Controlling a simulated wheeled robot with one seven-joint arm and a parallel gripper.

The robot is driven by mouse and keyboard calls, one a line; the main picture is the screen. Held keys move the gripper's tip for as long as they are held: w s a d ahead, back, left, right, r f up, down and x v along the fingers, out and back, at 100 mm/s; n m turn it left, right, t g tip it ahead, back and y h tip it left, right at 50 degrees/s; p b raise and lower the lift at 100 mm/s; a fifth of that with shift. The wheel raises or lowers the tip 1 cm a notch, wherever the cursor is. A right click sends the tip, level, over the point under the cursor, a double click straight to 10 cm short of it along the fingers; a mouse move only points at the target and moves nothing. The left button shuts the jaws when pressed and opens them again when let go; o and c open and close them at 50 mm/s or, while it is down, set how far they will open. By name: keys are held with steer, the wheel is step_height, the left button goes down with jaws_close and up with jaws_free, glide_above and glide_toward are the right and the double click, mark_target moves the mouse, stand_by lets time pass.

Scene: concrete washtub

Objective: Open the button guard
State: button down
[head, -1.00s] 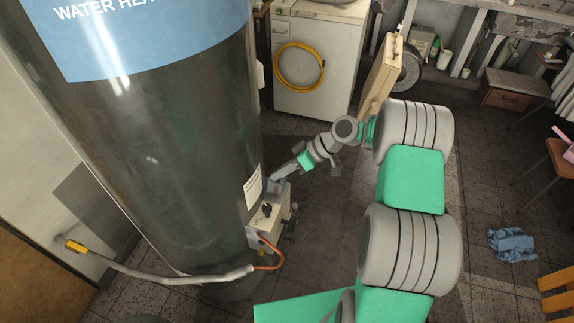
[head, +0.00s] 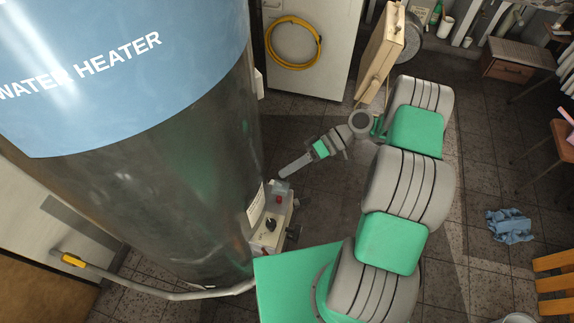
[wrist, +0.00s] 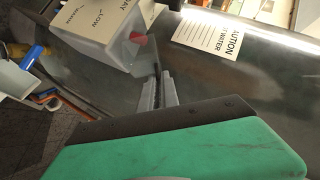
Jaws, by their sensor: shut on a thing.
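The grey control box (head: 268,236) is fixed low on the water heater's side, with a black knob (head: 271,225) and a red button (head: 279,199). A small, see-through grey button guard (head: 284,187) is at the red button; its exact angle is hard to tell. My gripper (head: 284,174) is at the box's far end, its narrow fingers shut at the guard. In the wrist view, the fingers (wrist: 157,82) are close together beside the red button (wrist: 137,38), with the box's lettered face (wrist: 98,22) behind. The grip point itself is too small to see clearly.
The big dark water heater (head: 150,210) stands close on the left. A white appliance with a coiled yellow hose (head: 293,42) and a tan case (head: 382,50) stand behind. A blue cloth (head: 509,226) lies on the floor.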

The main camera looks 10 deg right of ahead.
steer(key=c, duration=1.6)
jaws_free()
